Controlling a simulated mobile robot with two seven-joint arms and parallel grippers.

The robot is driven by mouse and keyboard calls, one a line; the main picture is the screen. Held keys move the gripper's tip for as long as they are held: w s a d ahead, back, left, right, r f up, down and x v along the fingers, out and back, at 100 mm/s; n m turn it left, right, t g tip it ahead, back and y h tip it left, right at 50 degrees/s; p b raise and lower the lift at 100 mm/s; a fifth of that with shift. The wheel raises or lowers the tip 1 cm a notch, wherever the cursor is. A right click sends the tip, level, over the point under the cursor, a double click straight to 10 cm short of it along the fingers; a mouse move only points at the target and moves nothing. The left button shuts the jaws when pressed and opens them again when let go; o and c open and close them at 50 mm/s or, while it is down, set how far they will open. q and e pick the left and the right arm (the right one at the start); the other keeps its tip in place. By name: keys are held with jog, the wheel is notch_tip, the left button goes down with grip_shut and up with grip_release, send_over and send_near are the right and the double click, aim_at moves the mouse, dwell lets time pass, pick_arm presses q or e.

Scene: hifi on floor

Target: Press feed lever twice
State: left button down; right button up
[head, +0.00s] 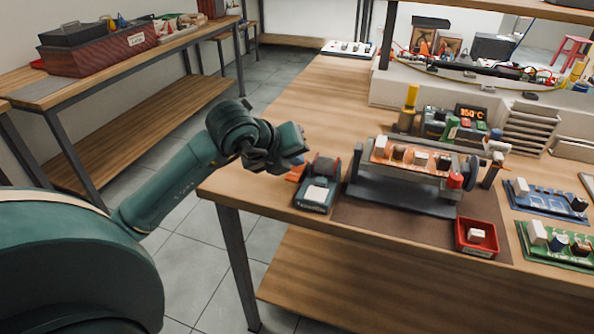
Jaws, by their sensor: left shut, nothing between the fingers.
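A dark teal feeder box (314,203) with a white label and a dark reel (325,170) on top stands near the front left corner of the workbench. A small orange part (297,173), which looks like its feed lever, sticks out on its left side. My left gripper (301,155) is shut and empty, just above the orange part and left of the reel. The gripper partly hides the orange part, and I cannot tell whether they touch. My right gripper is not in view.
A holder with a row of components (410,157) stands right of the feeder on a dark mat (380,222). A red tray (462,246), a blue board (545,205) and a green board (570,262) lie further right. The bench surface behind my gripper (305,105) is clear.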

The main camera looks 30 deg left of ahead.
aim_at(294, 172)
pick_arm(q)
jog(key=shift+f+b, duration=0.8)
jog(key=shift+f, duration=0.05)
dwell(0.8)
jog(key=shift+r, duration=0.1)
jog(key=shift+r+p, duration=0.85)
jog(key=shift+r, duration=0.3)
jog(key=shift+r+p, duration=1.8)
jog(key=shift+r, duration=0.8)
jog(key=shift+f, duration=0.1)
dwell(0.3)
